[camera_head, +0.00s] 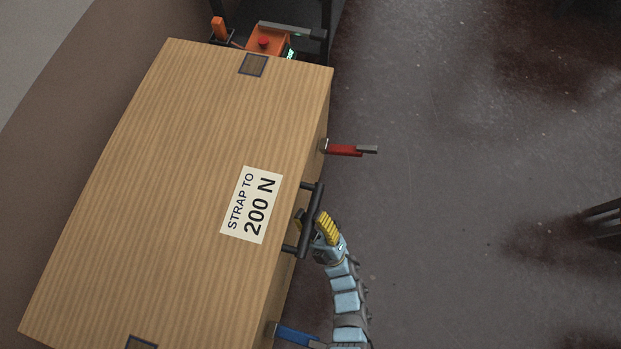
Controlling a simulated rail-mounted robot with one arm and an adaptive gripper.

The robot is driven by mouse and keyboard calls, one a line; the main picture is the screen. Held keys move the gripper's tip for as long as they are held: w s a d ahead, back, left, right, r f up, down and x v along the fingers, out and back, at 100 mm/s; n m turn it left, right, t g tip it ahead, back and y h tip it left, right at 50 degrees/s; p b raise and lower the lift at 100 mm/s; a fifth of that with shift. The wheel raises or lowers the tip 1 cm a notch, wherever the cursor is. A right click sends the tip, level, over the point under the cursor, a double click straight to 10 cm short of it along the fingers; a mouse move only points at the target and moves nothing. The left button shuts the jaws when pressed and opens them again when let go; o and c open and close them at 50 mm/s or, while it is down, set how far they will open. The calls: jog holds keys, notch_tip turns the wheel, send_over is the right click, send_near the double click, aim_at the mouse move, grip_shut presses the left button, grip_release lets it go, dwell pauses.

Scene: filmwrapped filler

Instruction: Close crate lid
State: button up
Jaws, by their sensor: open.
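The crate's wooden lid (150,170) fills the left half of the view, its broad face towards me. A label (251,205) on it reads "STRAP TO 200 N". I cannot tell whether the lid is fully down, since the crate body below is mostly hidden. A black bar handle (316,205) stands off the lid's right edge on two posts. My gripper (312,216) is open at this handle, with a yellow finger on its right side and another fingertip partly hidden on its left. I cannot tell whether the fingers touch the bar.
A red lever (345,150) and a blue lever (295,335) stick out at the right side. An orange box with a red button (268,41) stands beyond the lid's far edge. The floor (470,220) to the right is mostly clear.

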jog(key=shift+r, duration=4.85)
jog(key=shift+f, duration=0.15)
jog(key=shift+s+d+f+b, duration=0.1)
jog(key=shift+s+f+b, duration=0.25)
jog(key=shift+f, duration=0.4)
jog(key=shift+s+d+f+b, duration=0.1)
jog(key=shift+s+f+b, duration=0.25)
jog(key=shift+f, duration=0.35)
jog(key=s+d+f+b, duration=0.1)
jog(key=s+f+b, duration=0.2)
jog(key=f, duration=0.4)
jog(key=s+d+f+b, duration=0.1)
jog(key=s+f+b, duration=0.3)
jog(key=f, duration=0.3)
jog(key=shift+s+d+f+b, duration=0.25)
jog(key=shift+s+d+b, duration=0.05)
jog(key=shift+d+b, duration=0.1)
